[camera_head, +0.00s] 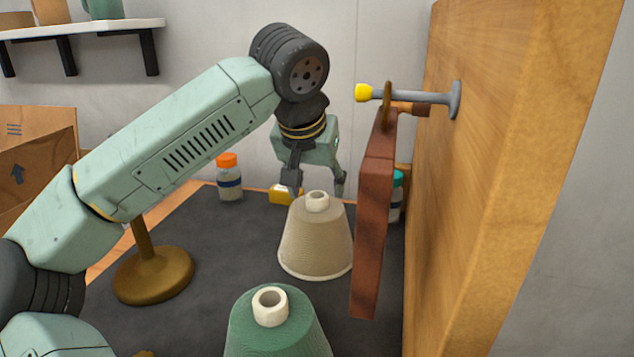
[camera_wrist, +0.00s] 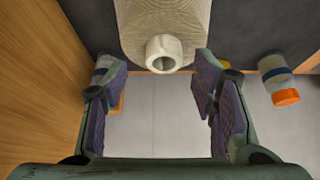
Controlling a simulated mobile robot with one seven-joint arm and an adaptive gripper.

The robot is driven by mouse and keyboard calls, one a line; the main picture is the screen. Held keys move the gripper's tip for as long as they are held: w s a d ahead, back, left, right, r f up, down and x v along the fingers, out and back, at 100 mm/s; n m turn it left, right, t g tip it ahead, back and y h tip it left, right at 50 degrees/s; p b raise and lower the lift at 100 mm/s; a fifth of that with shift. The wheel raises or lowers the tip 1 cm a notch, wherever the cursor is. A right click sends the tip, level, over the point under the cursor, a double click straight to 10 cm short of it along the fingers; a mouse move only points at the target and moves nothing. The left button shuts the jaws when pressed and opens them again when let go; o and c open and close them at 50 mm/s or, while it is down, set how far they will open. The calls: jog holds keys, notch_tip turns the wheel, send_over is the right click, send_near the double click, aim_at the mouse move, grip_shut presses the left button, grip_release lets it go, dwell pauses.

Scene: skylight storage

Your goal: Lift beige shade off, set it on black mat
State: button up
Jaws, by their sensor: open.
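The beige shade (camera_head: 316,243) is a tapered cone with a pale collar on top. In the head view it appears upright on the black mat (camera_head: 228,290), near its right side. My gripper (camera_head: 316,184) is open and points down at the shade's top, with the fingers spread on either side of the collar. The wrist view shows the shade (camera_wrist: 165,18) at the top, its collar lying between the fingertips of my gripper (camera_wrist: 158,78) but apart from both. A brass stand (camera_head: 153,276) stands on the mat at left; its upper part is hidden behind my arm.
A green cone (camera_head: 275,325) stands at the front. A brown hanging strap (camera_head: 373,215) hangs from a yellow-tipped peg (camera_head: 400,94) right of the shade, close to the wooden panel (camera_head: 500,170). An orange-capped bottle (camera_head: 229,178) stands behind. Mat between brass stand and shade is clear.

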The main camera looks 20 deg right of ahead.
jog(key=shift+p+v, duration=1.2)
jog(key=shift+v, duration=0.8)
jog(key=v, duration=1.2)
